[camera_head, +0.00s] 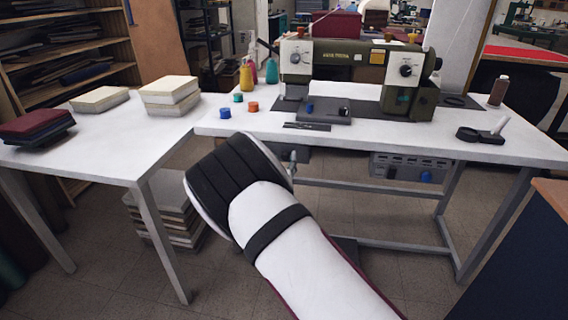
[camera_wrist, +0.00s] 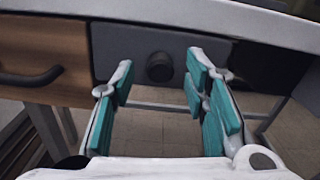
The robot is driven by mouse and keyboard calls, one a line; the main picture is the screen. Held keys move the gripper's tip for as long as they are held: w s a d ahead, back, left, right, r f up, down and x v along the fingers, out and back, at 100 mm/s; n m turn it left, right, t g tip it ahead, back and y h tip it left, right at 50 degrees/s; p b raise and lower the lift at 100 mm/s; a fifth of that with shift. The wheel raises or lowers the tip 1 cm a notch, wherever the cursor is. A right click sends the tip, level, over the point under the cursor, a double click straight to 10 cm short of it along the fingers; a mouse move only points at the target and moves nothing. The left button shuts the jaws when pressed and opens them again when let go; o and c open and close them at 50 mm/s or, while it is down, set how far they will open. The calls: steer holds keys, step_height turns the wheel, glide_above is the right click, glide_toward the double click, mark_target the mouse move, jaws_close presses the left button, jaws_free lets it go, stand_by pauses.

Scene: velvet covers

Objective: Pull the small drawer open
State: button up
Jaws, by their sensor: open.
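In the wrist view, a small grey drawer front (camera_wrist: 130,48) with a round dark knob (camera_wrist: 159,67) hangs under the table edge. To its left is a wooden drawer front (camera_wrist: 45,45) with a dark bar handle (camera_wrist: 30,77). My gripper (camera_wrist: 160,72) is open with teal pads. Its fingertips appear on either side of the knob, with clear space between; I cannot tell how far the knob is from them in depth. No drawer shows a visible gap. In the head view, my arm hides the gripper and most of the drawer area.
The white sewing table (camera_head: 470,147) carries a sewing machine (camera_head: 345,65), and a control box (camera_head: 410,167) hangs beneath it. A second white table (camera_head: 100,152) with foam stacks stands left. A wooden-topped dark cabinet (camera_head: 520,260) is at right. Table legs show below the drawers.

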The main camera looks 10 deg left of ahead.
steer(key=shift+w, duration=0.3)
jaws_close()
steer(key=s+p, duration=0.6)
steer(key=s, duration=0.6)
steer(key=shift+s+a, duration=0.15)
steer(key=shift+s, duration=0.1)
jaws_free()
